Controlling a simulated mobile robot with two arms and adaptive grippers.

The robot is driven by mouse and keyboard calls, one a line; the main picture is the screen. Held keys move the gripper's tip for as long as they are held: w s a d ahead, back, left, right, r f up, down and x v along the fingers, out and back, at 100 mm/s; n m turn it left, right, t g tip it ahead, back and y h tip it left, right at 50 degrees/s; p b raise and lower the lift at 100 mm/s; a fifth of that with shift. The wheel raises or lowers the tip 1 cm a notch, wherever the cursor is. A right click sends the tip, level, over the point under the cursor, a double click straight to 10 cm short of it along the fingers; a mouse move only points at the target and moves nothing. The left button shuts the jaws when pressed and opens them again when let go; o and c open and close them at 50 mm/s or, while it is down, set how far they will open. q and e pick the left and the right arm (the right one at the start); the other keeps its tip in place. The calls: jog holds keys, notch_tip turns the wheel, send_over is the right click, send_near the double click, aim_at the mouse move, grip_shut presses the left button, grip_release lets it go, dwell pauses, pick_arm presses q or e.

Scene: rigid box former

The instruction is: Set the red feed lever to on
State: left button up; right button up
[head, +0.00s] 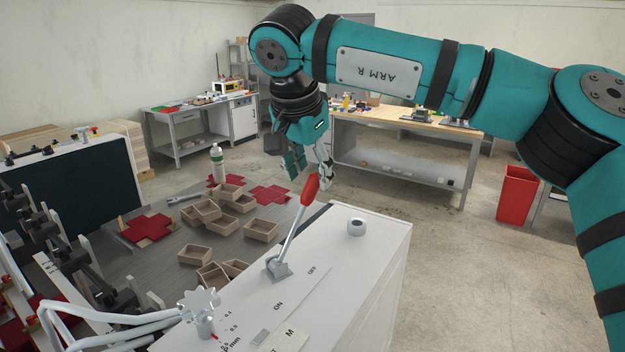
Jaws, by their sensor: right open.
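The feed lever (309,190) has a red grip on a grey metal rod, rising from a small grey base on top of the white machine cabinet (372,262). ON and OFF are printed beside the base, with OFF farther back. The rod leans back and right, toward the OFF side. My right gripper (303,160) hangs from its teal arm above and behind the red grip in the head view. It is open and appears empty, apart from the lever. Its fingertips are partly hard to make out. My left gripper is not in view.
Behind lies a grey surface with several cardboard boxes (262,229), red cut sheets (150,226) and a bottle (217,162). A red bin (517,193) stands at right on open floor.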

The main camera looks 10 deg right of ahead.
aim_at(310, 183)
jog(key=p+x, duration=0.1)
jog(key=x, duration=0.2)
jog(key=shift+a+f, duration=0.15)
jog(key=shift+f, duration=0.1)
jog(key=shift+w+f, duration=0.2)
jog(key=shift+f, duration=0.3)
grip_shut()
